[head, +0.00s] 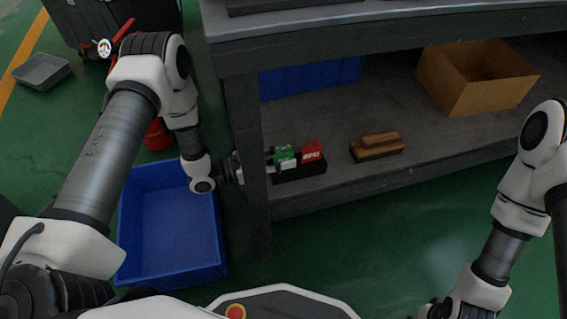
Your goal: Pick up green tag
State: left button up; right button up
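The green tag (284,153) stands in a black holder (301,171) on the lower shelf of the workbench, beside a red tag (312,150) with white lettering. My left gripper (272,161) reaches in past the bench leg from the left. Its fingertips are at the left edge of the green tag. The fingers are small and partly hidden by the leg, so I cannot tell whether they are shut on the tag.
The bench leg (248,165) stands close to my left wrist. A wooden brush (377,147) and a cardboard box (474,78) are on the shelf (340,115), with a blue bin (312,78) at the back. A blue crate (172,225) lies below my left arm.

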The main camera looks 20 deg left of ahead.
pick_arm(q)
grip_shut()
jog(key=shift+r, duration=0.1)
jog(key=shift+r, duration=0.25)
notch_tip(320, 180, up, 4)
jog(key=p, duration=0.3)
jog(key=shift+f, duration=0.1)
jog(key=a+p, duration=0.4)
jog(key=a, duration=1.2)
jog(key=shift+s+r, duration=0.25)
jog(key=shift+s, duration=0.2)
